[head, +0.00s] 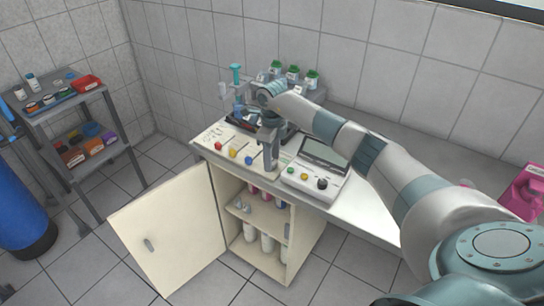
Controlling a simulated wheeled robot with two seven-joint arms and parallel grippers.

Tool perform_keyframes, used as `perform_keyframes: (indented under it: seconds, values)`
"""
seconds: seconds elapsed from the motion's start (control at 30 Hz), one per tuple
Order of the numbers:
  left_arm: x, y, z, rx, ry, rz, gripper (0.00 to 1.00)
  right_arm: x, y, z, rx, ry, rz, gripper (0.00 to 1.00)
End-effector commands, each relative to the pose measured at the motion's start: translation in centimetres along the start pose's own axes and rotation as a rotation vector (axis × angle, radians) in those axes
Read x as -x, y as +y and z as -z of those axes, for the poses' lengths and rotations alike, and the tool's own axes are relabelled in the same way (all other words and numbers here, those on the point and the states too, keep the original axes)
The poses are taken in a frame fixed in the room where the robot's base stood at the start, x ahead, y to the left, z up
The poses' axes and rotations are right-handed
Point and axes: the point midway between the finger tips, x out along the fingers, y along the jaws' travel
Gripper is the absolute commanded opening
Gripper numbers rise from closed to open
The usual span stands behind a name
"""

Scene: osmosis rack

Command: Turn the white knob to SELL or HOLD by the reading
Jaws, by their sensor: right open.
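My right arm reaches in from the right, and my right gripper (271,165) points down over the front of the cabinet top (212,133). It is open, and I see nothing between its fingers. I cannot make out the white knob; it may be behind the gripper or too small to tell. A grey-white meter (312,181) with a dark screen (325,151) stands just right of the gripper. Green and yellow buttons and a black knob (322,184) sit on its front. I cannot read the screen or any SELL or HOLD label. My left gripper is not in view.
Red, yellow and blue knobs (233,152) line the cabinet top left of the gripper. Green-capped bottles (292,73) stand behind. The cabinet door (170,235) hangs open. A grey shelf rack (75,150) and blue tank (22,215) stand at left. A pink object (524,192) is far right.

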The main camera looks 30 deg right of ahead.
Motion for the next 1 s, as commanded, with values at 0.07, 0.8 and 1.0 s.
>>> perform_keyframes:
  seconds: [0.07, 0.8, 1.0]
  values:
    - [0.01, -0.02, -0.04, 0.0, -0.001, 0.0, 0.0, -0.08, 0.0, 0.0, 0.0, 0.0, 0.0, 0.45]
    - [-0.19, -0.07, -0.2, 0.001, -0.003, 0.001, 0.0, -0.09, -0.02, 0.04, -0.032, 0.0, 0.0, 0.04]
    - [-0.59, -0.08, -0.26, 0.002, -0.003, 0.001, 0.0, -0.15, -0.05, 0.09, -0.115, 0.001, 0.0, 0.04]
